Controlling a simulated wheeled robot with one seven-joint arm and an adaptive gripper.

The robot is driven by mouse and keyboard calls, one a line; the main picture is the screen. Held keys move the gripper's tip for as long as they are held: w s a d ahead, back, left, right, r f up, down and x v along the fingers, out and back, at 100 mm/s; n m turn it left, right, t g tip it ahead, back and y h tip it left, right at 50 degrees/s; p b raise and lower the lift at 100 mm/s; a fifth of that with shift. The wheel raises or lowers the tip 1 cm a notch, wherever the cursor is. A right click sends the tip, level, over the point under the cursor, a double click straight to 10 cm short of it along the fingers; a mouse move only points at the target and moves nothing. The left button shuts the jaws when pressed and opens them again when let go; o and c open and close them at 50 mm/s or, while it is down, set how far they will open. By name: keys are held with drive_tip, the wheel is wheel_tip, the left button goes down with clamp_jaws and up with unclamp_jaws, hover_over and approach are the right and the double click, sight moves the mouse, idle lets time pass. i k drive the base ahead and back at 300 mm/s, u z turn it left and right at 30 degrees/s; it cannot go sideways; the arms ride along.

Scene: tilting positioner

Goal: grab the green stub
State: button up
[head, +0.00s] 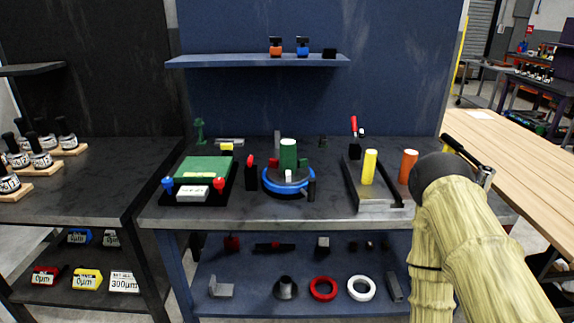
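The green stub (288,153) is an upright green cylinder in the head view. It stands on the positioner (272,186), a round device with a blue ring, at the middle of the workbench. A small white piece and a small red piece sit close to its base. My arm, in a pale yellow sleeve with a dark round joint, rises at the right, well away from the stub. I cannot make out my gripper's fingers in this view.
A green block on a black fixture (237,168) stands left of the positioner. A grey tray (378,207) with a yellow cylinder (370,167) lies to the right, beside an orange cylinder (408,166). A blue shelf (230,61) hangs above. Rings lie on the lower shelf.

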sight(288, 146)
drive_tip(key=k, duration=0.25)
drive_tip(key=z, duration=0.75)
drive_tip(key=i, duration=0.7)
drive_tip(key=u, duration=1.95)
